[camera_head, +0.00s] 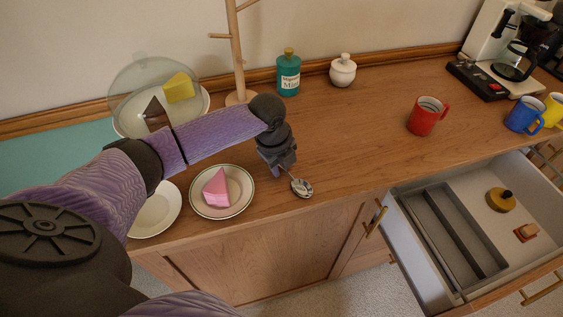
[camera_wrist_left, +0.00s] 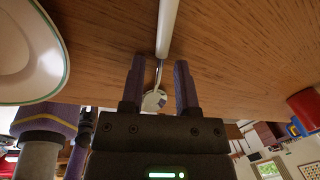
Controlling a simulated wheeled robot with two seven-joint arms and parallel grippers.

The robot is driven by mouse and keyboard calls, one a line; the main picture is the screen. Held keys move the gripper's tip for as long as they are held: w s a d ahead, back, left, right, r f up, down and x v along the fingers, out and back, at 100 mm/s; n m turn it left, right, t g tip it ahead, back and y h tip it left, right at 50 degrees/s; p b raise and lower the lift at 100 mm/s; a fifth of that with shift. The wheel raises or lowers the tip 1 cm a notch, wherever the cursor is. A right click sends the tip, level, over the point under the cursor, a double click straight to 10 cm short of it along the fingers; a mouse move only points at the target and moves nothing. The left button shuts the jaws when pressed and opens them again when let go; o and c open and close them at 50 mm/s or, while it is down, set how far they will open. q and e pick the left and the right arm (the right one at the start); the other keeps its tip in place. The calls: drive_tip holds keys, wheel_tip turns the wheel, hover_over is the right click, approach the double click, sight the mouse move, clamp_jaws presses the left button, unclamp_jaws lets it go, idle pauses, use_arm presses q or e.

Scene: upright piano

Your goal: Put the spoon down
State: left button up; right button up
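The spoon has a shiny metal bowl (camera_head: 302,187) that shows just beyond my left gripper (camera_head: 284,170), near the counter's front edge; the gripper hides its handle in the head view. In the left wrist view, the spoon's bowl (camera_wrist_left: 153,101) and thin neck lie between the two fingers, and a pale handle runs to the top edge. My left gripper (camera_wrist_left: 160,78) looks open there, with a gap on each side of the neck. Whether the spoon rests fully on the wood is hard to tell. My right gripper is not in view.
A plate with pink cake (camera_head: 240,181) and an empty plate (camera_head: 158,222) stand to the left. A red mug (camera_head: 423,118), a teal jar (camera_head: 288,74) and a white sugar pot (camera_head: 343,71) stand behind. An open drawer (camera_head: 397,222) juts out at right. Mid-counter is clear.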

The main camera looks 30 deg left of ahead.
use_arm(q)
wheel_tip(320, 180, up, 12)
drive_tip(key=s+p, duration=0.2)
drive_tip(key=p, duration=0.2)
drive_tip(key=shift+a, duration=0.35)
drive_tip(key=shift+s, duration=0.1)
